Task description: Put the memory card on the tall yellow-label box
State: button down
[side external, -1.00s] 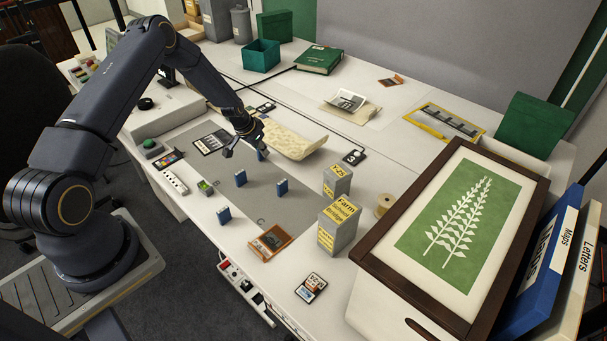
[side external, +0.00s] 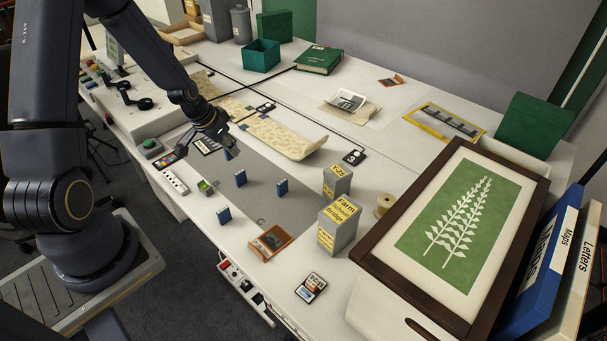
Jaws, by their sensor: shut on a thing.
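My gripper (side external: 224,147) is over the far left part of the grey mat, shut on a small blue piece that looks like a memory card (side external: 228,154). The piece is small and partly hidden by the fingers. The tall grey box with yellow labels (side external: 346,236) stands at the right, away from my gripper.
A shorter yellow-label box (side external: 346,184) stands just behind the tall one. An orange-framed item (side external: 270,241) and dark cards (side external: 311,288) lie near the front edge. A large framed leaf picture (side external: 455,225) fills the right. A cream curled strip (side external: 285,135) lies behind the mat.

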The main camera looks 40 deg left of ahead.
jog(key=s+d+r+m+h, duration=0.1)
jog(key=s+d+r+m, duration=0.2)
jog(key=d, duration=0.6)
jog(key=s+d+r+m+g+h, duration=0.1)
jog(key=s+d+r+m, duration=0.15)
jog(key=d+r, duration=0.55)
jog(key=s+d+r+m+h, duration=0.1)
jog(key=s+d+r+m, duration=0.15)
jog(key=d, duration=0.85)
jog(key=m, duration=0.1)
send_near(348, 210)
jog(key=shift+w+d+f, duration=0.5)
jog(key=shift+d, duration=0.05)
jog(key=shift+w+f, duration=0.15)
jog(key=shift+f, duration=0.05)
jog(key=shift+w+d+f, duration=0.1)
jog(key=shift+f, duration=0.8)
jog(key=shift+w+f, duration=0.15)
jog(key=shift+f, duration=0.75)
